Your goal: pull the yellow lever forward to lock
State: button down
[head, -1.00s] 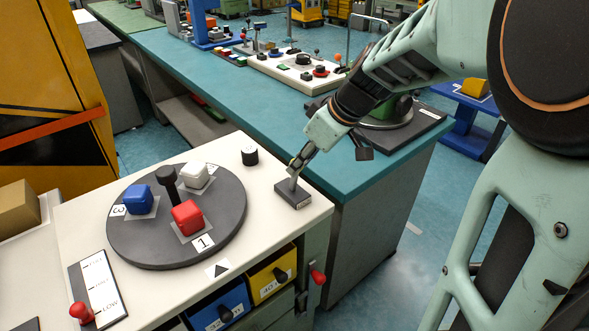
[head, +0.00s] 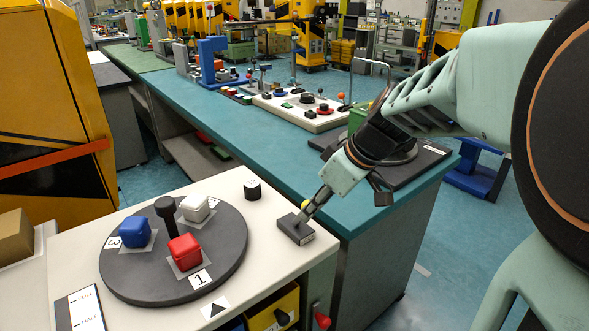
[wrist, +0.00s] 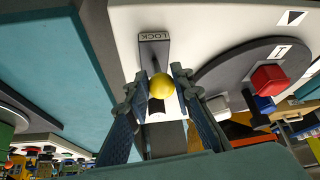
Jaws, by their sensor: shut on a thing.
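The yellow lever's round knob (wrist: 161,86) sits between my two fingertips in the wrist view. In the head view only a small bit of the yellow knob (head: 304,204) shows beside my gripper (head: 308,210). My gripper, also in the wrist view (wrist: 160,88), is shut on the knob. A short shaft runs from the knob to the dark grey lever base (head: 296,230). The word LOCK is on the base's end face, clear in the wrist view (wrist: 154,37). The shaft's exact tilt is hard to tell.
Left of the lever is a dark turntable (head: 150,280) with a blue, a red and a white block and a black post. A black knob (head: 252,190) stands behind. A teal bench (head: 345,205) lies behind and right, carrying a control panel (head: 285,112).

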jog(key=c, duration=1.7)
grip_release()
jog(key=shift+s+f, duration=0.2)
jog(key=shift+f, duration=0.05)
jog(key=shift+o, duration=0.2)
jog(key=shift+r, duration=0.1)
jog(key=shift+w, duration=0.1)
jog(key=shift+r, duration=0.25)
notch_tip(320, 180, up, 10)
jog(key=shift+f, duration=0.25)
